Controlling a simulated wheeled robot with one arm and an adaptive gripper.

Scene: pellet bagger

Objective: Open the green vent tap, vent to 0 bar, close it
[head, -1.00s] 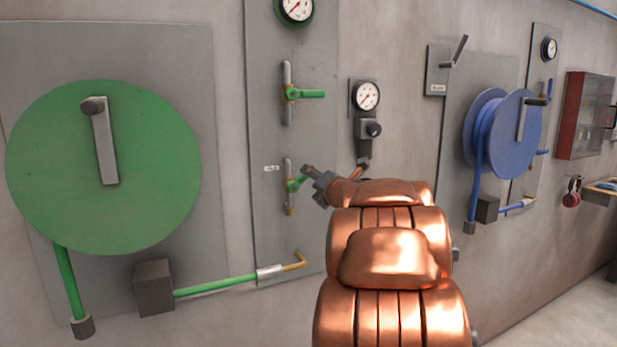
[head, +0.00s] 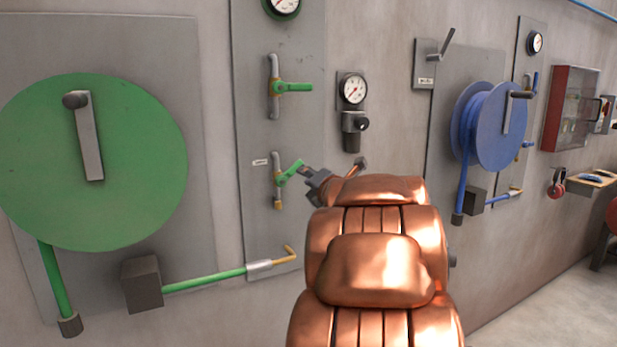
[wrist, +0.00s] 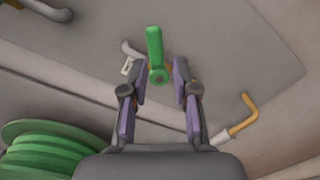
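The lower green tap (head: 289,172) sits on a vertical grey pipe beside a small white label too small to read. Its lever slants up and to the right. My gripper (head: 305,173) is at the lever's outer end in the head view. In the wrist view my gripper (wrist: 160,80) has its two fingers apart, with gaps on both sides of the green lever (wrist: 155,48). I cannot tell whether the lever is fully between the fingers. The green-rimmed gauge (head: 283,6) is cut off at the top edge; its reading is unclear.
An upper green tap (head: 293,87) has its lever level. A large green reel (head: 130,180) is at left, a blue reel (head: 502,130) at right. Another gauge (head: 353,89) is on the wall above my arm. A yellow elbow pipe (head: 284,256) lies below.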

